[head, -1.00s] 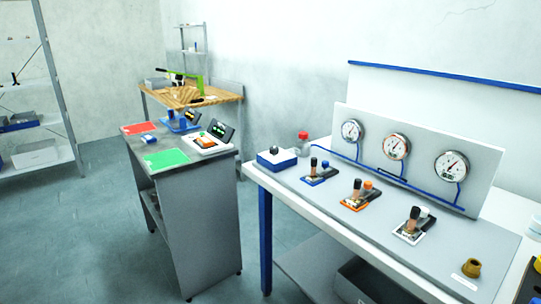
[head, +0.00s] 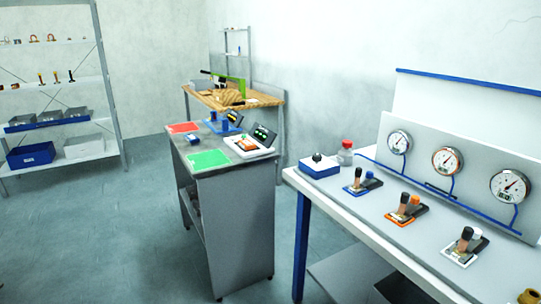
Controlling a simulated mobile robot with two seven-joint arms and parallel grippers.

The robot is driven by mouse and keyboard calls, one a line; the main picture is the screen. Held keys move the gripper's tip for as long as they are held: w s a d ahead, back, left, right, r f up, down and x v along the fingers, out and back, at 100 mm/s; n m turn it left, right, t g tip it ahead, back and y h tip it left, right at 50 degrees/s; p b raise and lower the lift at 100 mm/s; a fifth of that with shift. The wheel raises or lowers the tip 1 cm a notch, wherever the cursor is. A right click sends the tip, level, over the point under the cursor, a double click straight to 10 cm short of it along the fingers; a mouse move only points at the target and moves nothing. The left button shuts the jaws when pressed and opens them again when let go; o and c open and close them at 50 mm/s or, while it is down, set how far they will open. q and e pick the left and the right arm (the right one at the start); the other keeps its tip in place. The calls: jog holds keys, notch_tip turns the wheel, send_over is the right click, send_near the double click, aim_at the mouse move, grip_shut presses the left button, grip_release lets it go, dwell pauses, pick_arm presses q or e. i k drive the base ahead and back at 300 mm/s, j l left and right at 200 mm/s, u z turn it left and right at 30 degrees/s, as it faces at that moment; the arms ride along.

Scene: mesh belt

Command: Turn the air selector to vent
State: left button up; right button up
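A blue box with a pale top and a dark round knob (head: 319,165) sits at the left end of the grey bench on the right; it looks like the air selector, but its markings are too small to read. Three small lever units stand along the bench to its right: one on a blue plate (head: 361,187), one on an orange plate (head: 407,216) and one on a white plate (head: 465,252). Each has a dark-topped lever. Neither of my grippers is in view.
Three round gauges with blue piping stand on a panel behind the lever units. A red-capped bottle (head: 345,153) is beside the blue box. A grey cabinet (head: 240,220), a wooden table (head: 215,101) and shelving (head: 85,79) stand further left. The floor (head: 100,235) at left is clear.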

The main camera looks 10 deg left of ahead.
aim_at(317, 158)
jog(key=i+j+z, duration=0.35)
jog(key=i+j, duration=0.85)
jog(key=j, duration=0.15)
